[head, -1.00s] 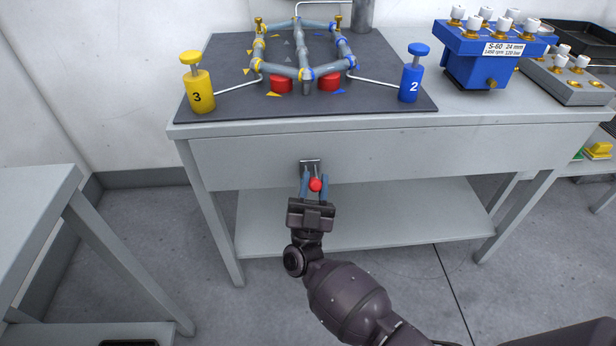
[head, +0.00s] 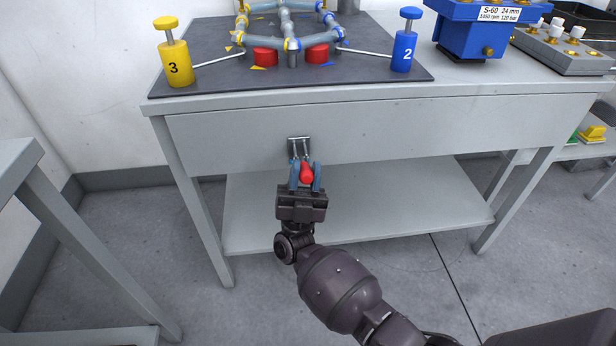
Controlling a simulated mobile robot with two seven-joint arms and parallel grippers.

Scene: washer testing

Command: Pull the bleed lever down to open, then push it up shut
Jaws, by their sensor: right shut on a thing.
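The bleed lever is on the front panel of the grey table, with a small dark bracket (head: 300,147), thin metal rods and a red handle (head: 306,173). The handle points out and downward from the bracket toward me. My right gripper (head: 305,167) is shut on the red handle, with one blue finger on each side of it. The fingers hide part of the handle's sides. My left gripper is not in view.
The grey table (head: 390,125) has a lower shelf (head: 350,205) under the lever. On top, a black mat carries pipework, a yellow cylinder 3 (head: 175,62) and a blue cylinder 2 (head: 404,50). Another grey table stands at left. Floor in front is clear.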

